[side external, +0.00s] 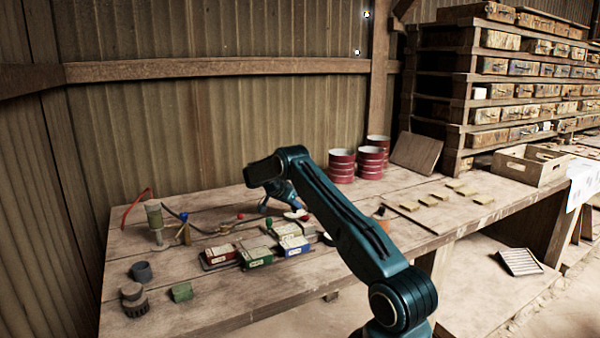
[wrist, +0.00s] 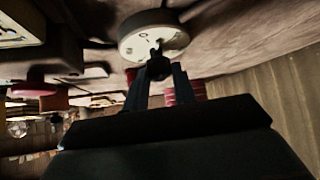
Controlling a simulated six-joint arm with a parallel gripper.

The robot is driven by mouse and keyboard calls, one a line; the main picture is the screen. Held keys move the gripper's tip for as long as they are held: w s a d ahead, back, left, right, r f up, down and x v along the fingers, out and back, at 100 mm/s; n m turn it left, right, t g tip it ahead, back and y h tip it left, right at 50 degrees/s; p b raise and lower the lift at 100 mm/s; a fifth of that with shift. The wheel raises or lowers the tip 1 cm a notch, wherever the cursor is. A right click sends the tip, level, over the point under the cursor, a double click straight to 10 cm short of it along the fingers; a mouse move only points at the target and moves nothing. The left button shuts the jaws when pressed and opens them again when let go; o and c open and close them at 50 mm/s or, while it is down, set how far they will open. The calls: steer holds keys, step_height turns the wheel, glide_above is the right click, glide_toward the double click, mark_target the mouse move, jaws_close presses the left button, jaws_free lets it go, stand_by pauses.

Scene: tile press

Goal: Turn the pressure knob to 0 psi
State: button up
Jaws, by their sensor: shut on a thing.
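A round white dial (wrist: 152,38) with small dark marks shows at the top of the wrist view. Its pale edge also shows in the side view (side external: 296,215), below my gripper. A small black knob (wrist: 158,66) stands out from the dial's face. My gripper (wrist: 157,80) is shut on this knob, with one dark finger on each side. In the side view my gripper (side external: 290,207) points down at the dial and partly hides it. The markings are too small and dark to read, so I cannot tell the knob's setting.
Red, green and blue-labelled boxes (side external: 254,251) stand left of the dial on the wooden table (side external: 180,320). A red button (wrist: 35,88) is close by in the wrist view. Red tins (side external: 342,166) stand behind.

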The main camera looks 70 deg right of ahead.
steer(key=shift+s+r+n+t+h, duration=0.15)
steer(key=shift+n+t+h, duration=0.15)
steer(key=shift+n+t, duration=0.5)
steer(key=shift+s+n+t, duration=0.15)
steer(key=shift+n+t, duration=0.65)
steer(key=shift+n, duration=0.5)
steer(key=shift+n+t, duration=0.3)
steer(key=o, duration=1)
steer(key=shift+a, duration=0.15)
steer(key=v, duration=1.3)
steer(key=shift+a+r, duration=0.15)
steer(key=shift+a, duration=0.15)
